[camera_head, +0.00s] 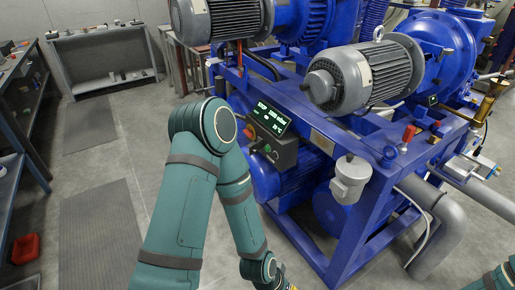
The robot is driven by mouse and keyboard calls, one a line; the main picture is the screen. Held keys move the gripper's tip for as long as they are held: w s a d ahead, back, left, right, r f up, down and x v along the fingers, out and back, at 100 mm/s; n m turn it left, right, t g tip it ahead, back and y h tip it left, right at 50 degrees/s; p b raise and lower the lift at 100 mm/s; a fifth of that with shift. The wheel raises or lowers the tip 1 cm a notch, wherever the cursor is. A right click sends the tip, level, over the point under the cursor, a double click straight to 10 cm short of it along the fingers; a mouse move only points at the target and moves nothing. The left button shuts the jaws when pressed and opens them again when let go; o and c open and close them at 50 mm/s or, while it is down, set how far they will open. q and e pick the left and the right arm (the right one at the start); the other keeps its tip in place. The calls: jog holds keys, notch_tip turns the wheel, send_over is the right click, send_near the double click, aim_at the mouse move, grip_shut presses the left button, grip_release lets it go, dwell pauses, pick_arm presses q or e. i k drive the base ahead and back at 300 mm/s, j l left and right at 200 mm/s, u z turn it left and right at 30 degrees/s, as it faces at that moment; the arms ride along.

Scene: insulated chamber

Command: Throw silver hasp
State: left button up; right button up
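I cannot make out a silver hasp for certain. A small silver box-like fitting (483,167) sits at the right side of the blue machine, beside a grey pipe, but it is too small to tell what it is. My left arm rises from the bottom, bends at the elbow and comes down in front of the machine; its wrist reaches the bottom edge and its gripper is cut off. Only a piece of my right arm shows in the bottom right corner, with its gripper out of the frame.
The blue pump machine (350,245) with grey motors (372,75) fills the middle and right. It carries a lit display panel (271,118), a red-handled valve (408,134) and a brass fitting (485,107). A grey bench (105,85) and open floor lie left; a red container (25,249) stands there.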

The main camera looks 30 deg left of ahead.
aim_at(253, 147)
jog(key=i+j+z, duration=0.15)
jog(key=i+j, duration=0.2)
jog(key=i+j+z, duration=0.1)
jog(key=i+j, duration=0.2)
jog(key=j, duration=0.3)
